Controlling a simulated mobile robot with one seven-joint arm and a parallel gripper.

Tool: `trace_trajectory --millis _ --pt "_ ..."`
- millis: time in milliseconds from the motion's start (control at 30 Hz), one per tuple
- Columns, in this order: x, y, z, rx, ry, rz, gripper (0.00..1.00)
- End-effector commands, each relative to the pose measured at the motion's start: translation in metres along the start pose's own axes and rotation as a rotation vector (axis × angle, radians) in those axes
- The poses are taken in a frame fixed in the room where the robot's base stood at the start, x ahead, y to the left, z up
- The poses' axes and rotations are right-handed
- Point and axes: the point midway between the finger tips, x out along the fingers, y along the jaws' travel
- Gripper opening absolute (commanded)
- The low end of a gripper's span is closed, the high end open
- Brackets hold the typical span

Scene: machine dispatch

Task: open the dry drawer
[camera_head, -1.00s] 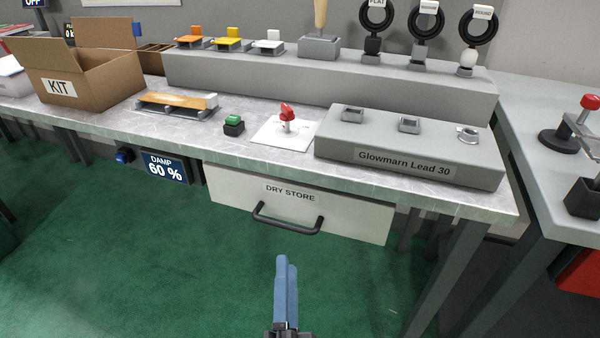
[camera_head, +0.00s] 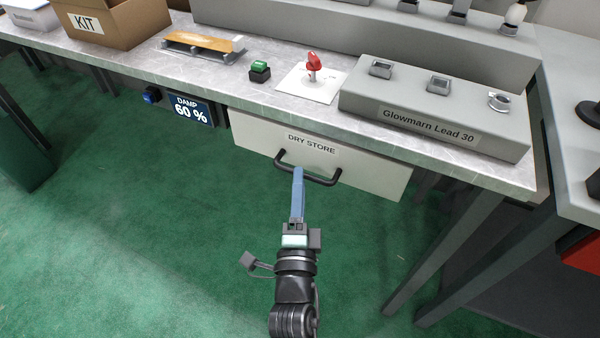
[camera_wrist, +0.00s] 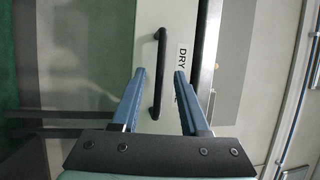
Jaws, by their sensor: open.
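The dry drawer (camera_head: 375,178) is a white front labelled DRY STORE under the grey bench, and it looks shut. Its black bar handle (camera_head: 322,181) runs across the front below the label. My gripper (camera_head: 298,172) has blue fingers and reaches up to the handle in the head view, covering part of it. The drawer label (camera_wrist: 182,65) is partly hidden by the right finger. I cannot tell whether either finger touches the handle.
The bench top (camera_head: 210,85) overhangs the drawer. On it are a KIT box (camera_head: 120,25), a green button (camera_head: 260,68), a red knob (camera_head: 313,62) and a grey Glowmarn block (camera_head: 430,120). A DAMP 60 % display (camera_head: 190,110) hangs left of the drawer. Green floor below is clear.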

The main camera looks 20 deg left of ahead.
Motion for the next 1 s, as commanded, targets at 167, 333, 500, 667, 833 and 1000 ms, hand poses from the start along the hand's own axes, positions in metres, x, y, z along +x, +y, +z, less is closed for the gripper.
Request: trace_trajectory --millis 167,333,500,667,833,1000 --pt "0.023 0.001 0.0 0.0 0.0 -0.001 0.45" --pt "0.031 0.0 0.0 -0.002 0.0 -0.001 0.45" --pt "0.032 0.0 0.0 -0.002 0.0 0.0 0.45" --pt "0.032 0.0 0.0 -0.001 0.0 0.0 0.36" --pt "0.032 0.0 0.0 -0.001 0.0 0.0 0.05" --pt "0.032 0.0 0.0 -0.001 0.0 0.0 0.0"
